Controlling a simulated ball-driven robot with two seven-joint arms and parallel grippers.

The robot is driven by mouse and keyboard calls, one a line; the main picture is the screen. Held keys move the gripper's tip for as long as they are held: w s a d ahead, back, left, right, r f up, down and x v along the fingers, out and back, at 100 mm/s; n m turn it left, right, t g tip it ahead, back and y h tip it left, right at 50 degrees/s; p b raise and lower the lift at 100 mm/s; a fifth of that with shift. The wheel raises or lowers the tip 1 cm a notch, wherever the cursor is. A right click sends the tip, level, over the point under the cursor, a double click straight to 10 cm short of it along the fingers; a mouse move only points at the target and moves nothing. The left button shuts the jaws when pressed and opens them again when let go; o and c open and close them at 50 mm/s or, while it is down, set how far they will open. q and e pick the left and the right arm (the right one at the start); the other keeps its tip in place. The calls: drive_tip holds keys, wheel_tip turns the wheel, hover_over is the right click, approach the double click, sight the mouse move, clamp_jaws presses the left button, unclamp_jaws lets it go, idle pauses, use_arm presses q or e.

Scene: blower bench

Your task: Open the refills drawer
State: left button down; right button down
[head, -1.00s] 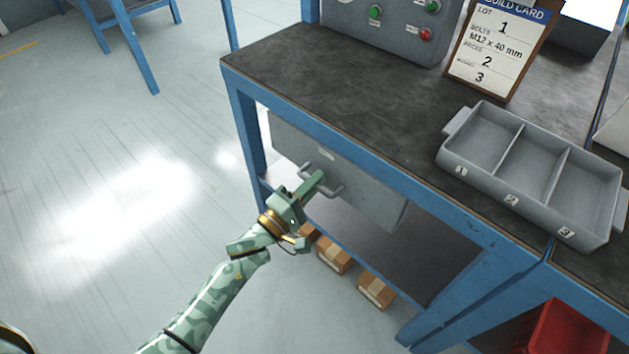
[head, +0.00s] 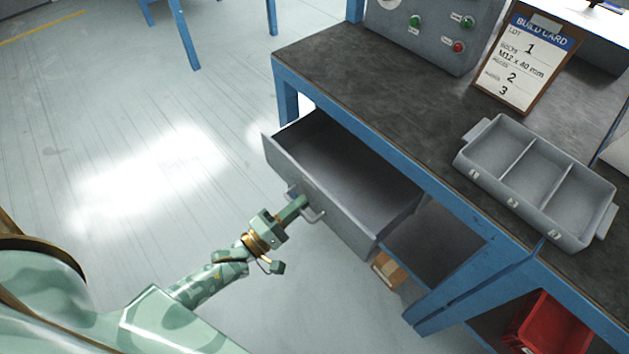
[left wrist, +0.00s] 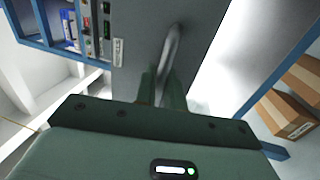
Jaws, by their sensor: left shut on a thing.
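The refills drawer (head: 325,201) is a grey metal drawer under the bench top, pulled well out. Its inside shows in the head view and the visible part looks bare. My left gripper (head: 299,206) is shut on the drawer's bar handle (head: 316,216) at the front face. In the left wrist view, the fingers (left wrist: 162,88) close around the handle (left wrist: 172,50) against the grey drawer front (left wrist: 135,65). My right gripper is not in view.
The bench (head: 345,75) has a blue frame and dark top. On it stand a grey three-compartment tray (head: 480,160), a build card (head: 524,60) and a control box (head: 425,35). Cardboard boxes (head: 388,270) and a red bin (head: 555,330) sit below. Floor at left is clear.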

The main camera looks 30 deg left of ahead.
use_arm(q)
drive_tip(key=shift+r+p+v, duration=0.15)
drive_tip(key=shift+p+v, duration=0.05)
drive_tip(key=shift+v, duration=0.7)
drive_tip(key=shift+r+p+v, duration=0.15)
drive_tip(key=shift+r+v, duration=0.05)
drive_tip(key=shift+v, duration=0.65)
drive_tip(key=shift+r+p+v, duration=0.15)
drive_tip(key=shift+p+v, duration=0.05)
drive_tip(key=shift+v, duration=0.7)
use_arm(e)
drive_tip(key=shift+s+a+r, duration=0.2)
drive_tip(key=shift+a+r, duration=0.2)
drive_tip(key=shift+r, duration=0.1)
use_arm(q)
drive_tip(key=shift+s, duration=0.1)
drive_tip(key=c, duration=1.6)
unclamp_jaws()
drive_tip(key=shift+c, duration=0.2)
drive_tip(key=v, duration=1.6)
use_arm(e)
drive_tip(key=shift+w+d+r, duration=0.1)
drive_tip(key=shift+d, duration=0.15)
use_arm(q)
drive_tip(key=shift+s, duration=0.1)
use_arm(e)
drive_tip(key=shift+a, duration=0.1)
